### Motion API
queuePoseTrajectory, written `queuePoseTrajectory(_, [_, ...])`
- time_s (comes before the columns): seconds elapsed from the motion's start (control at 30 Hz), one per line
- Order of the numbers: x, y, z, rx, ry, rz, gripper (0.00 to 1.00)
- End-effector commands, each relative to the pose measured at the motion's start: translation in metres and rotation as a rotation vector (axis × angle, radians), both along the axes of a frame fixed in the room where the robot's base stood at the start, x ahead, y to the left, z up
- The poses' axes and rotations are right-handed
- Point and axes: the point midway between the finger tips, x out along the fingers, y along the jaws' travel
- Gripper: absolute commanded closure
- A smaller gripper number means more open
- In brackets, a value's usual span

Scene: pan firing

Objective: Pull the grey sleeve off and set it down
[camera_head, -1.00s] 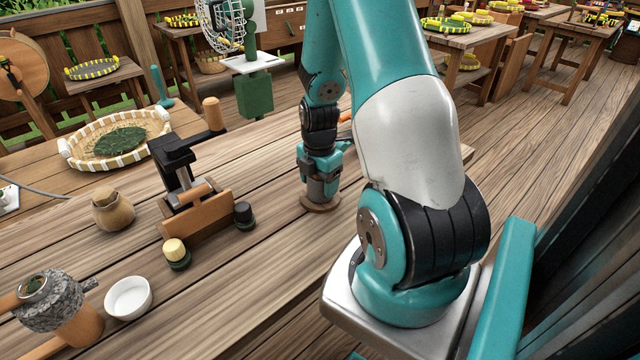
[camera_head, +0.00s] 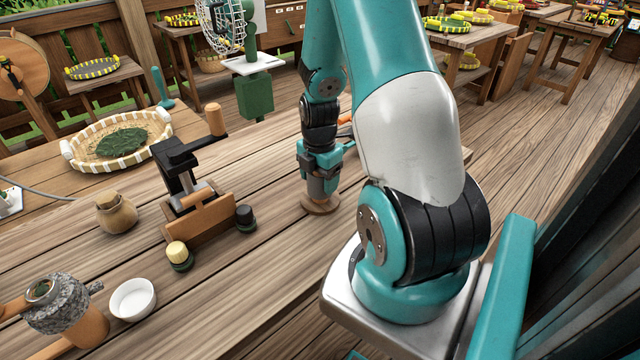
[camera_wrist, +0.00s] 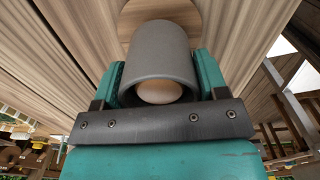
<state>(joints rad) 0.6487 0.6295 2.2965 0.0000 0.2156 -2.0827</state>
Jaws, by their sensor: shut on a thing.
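The grey sleeve (camera_wrist: 158,50) is a smooth open tube between the two fingers of my gripper (camera_wrist: 159,88) in the wrist view. My gripper is shut on it. A pale rounded peg end (camera_wrist: 160,92) shows inside the sleeve's near opening, so the sleeve is still around the peg. A round wooden base (camera_wrist: 160,12) lies beyond the sleeve's far end. In the head view my gripper (camera_head: 321,160) points down over the round base (camera_head: 320,205), with the sleeve (camera_head: 317,187) upright just above it. Whether the sleeve touches the base is unclear.
Left of my gripper stand a black press with a wooden handle (camera_head: 183,165), a small jar (camera_head: 116,213), a white bowl (camera_head: 132,299) and a grey stone-like piece (camera_head: 58,305). A woven basket (camera_head: 75,152) is further back. The table between press and gripper is clear.

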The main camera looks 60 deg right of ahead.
Motion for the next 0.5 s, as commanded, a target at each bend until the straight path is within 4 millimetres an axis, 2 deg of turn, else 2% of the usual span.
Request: queuePoseTrajectory(0.5, [0.0, 0.0, 0.018, 0.0, 0.0, 0.0, 0.76])
